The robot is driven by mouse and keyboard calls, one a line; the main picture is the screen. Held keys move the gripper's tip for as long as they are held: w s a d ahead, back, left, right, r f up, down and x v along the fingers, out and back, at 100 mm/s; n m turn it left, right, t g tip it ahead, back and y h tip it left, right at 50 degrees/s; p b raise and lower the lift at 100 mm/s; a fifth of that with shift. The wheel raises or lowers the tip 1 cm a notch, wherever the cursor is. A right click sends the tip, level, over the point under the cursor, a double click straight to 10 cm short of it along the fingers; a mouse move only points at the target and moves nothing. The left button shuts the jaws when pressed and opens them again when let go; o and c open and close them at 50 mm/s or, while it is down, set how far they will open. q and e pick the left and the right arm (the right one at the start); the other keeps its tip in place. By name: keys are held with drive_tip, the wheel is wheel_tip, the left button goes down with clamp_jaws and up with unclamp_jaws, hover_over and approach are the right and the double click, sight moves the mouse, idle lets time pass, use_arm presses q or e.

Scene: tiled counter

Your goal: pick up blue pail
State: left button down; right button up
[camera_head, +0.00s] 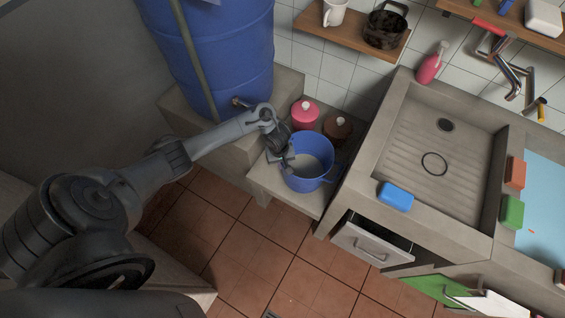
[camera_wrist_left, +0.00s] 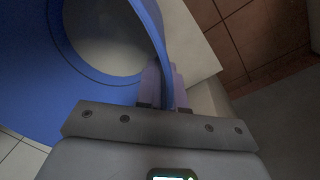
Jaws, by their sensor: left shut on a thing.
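The blue pail (camera_head: 306,182) is at the middle of the head view, over the low concrete ledge beside the sink counter. It looks upright, and I see into its pale inside. My left gripper (camera_head: 284,160) is at the pail's left rim, shut on it. In the left wrist view the pail (camera_wrist_left: 100,88) fills the upper left, and its wall passes between the fingers of my left gripper (camera_wrist_left: 163,88). I cannot tell whether the pail's base touches the ledge. My right gripper is not in view.
A pink lidded pot (camera_head: 303,115) and a brown one (camera_head: 337,129) stand just behind the pail. A large blue barrel (camera_head: 222,55) stands behind my arm. The sink (camera_head: 435,165) is to the right, with a partly open drawer (camera_head: 370,243) below it.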

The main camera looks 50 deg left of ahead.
use_arm(q)
drive_tip(key=s+d+p, duration=0.2)
drive_tip(key=s+d, duration=0.1)
drive_tip(key=s, duration=0.5)
drive_tip(key=s+d+p, duration=0.2)
drive_tip(key=s+d, duration=0.1)
drive_tip(key=s, duration=0.5)
drive_tip(key=shift+s+d, duration=0.15)
drive_tip(key=shift+s, duration=0.05)
drive_tip(key=c, duration=1.8)
unclamp_jaws()
clamp_jaws()
drive_tip(key=shift+d, duration=0.1)
